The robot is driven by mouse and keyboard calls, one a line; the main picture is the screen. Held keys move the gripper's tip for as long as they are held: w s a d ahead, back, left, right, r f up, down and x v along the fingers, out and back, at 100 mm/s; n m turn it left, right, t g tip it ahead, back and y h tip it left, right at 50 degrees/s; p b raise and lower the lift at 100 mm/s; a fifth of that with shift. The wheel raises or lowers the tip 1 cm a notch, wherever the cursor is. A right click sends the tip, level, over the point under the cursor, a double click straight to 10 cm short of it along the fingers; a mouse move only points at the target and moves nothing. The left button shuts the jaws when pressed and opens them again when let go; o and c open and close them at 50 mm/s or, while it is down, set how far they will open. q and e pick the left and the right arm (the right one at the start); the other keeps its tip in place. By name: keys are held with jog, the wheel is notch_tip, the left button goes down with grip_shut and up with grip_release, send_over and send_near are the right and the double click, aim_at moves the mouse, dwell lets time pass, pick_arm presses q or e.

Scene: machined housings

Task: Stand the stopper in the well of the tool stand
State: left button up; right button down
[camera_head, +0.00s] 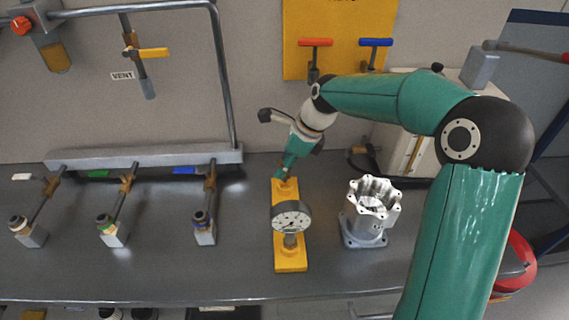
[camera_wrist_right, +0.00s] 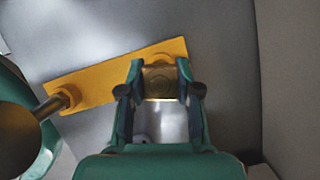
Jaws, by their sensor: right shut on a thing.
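My right gripper (camera_head: 286,172) is over the far end of a yellow plate, which I take to be the tool stand (camera_head: 290,258). In the right wrist view the gripper (camera_wrist_right: 160,88) is shut on a brass-coloured piece, which I take to be the stopper (camera_wrist_right: 160,80). The piece is at the right end of the yellow plate (camera_wrist_right: 100,88). The well is hidden behind the fingers and the piece, so I cannot tell whether the piece is in it or just above. My left gripper is not in view.
A round dial gauge (camera_head: 291,217) stands on a post on the yellow plate, nearer the front. A silver machined housing (camera_head: 371,212) stands to its right. Several small pipe fittings (camera_head: 115,232) are at the left. The grey bench (camera_head: 150,270) is clear in front of them.

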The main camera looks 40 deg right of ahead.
jog(key=shift+f+b, duration=0.75)
jog(key=shift+f, duration=0.75)
jog(key=c, duration=0.7)
grip_release()
jog(key=v, duration=1.2)
jog(key=shift+w, duration=0.1)
